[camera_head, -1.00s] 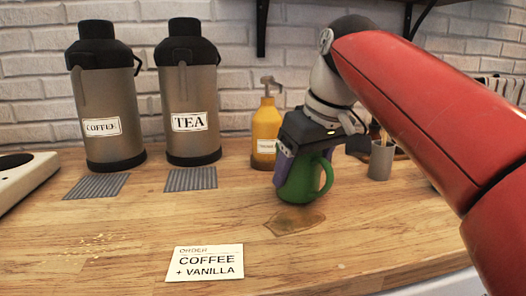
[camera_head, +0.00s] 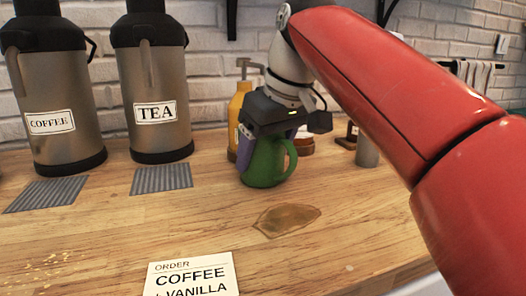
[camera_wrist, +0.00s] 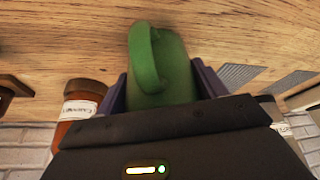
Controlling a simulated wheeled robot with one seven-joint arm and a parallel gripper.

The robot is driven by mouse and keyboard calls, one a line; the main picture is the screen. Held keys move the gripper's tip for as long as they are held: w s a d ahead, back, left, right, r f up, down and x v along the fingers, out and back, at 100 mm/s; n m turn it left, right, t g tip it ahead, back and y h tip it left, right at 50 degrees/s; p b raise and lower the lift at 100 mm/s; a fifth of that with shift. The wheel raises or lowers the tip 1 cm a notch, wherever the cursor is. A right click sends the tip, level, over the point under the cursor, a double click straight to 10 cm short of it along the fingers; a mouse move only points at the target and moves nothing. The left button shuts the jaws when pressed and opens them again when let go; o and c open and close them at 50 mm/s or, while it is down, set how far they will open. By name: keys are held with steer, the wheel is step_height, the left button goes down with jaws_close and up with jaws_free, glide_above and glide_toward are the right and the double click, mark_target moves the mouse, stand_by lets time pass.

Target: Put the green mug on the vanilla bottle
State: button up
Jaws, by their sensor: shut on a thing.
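The green mug (camera_head: 266,163) is upright between the purple fingers of my gripper (camera_head: 262,142), which is shut on it. The mug's handle faces right. It also fills the middle of the wrist view (camera_wrist: 165,75), between both fingers. The yellow pump bottle (camera_head: 236,112) stands just behind and left of the mug, partly hidden by my gripper and the mug. Its label cannot be read here. I cannot tell whether the mug touches the counter.
A coffee dispenser (camera_head: 60,95) and a tea dispenser (camera_head: 152,85) stand at the back left, with grey mats (camera_head: 162,178) before them. A brown spill (camera_head: 287,219) and an order card (camera_head: 192,275) lie in front. A caramel-coloured bottle (camera_wrist: 82,107) shows in the wrist view. A grey cup (camera_head: 367,152) stands right.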

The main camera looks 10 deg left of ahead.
steer(key=shift+f, duration=0.1)
steer(key=o, duration=1.3)
steer(key=shift+c, duration=0.2)
steer(key=p+v, duration=0.2)
steer(key=v, duration=0.9)
steer(key=shift+a, duration=0.15)
steer(key=shift+s+d+r, duration=0.1)
steer(key=shift+d+r, duration=0.2)
steer(key=shift+r, duration=0.3)
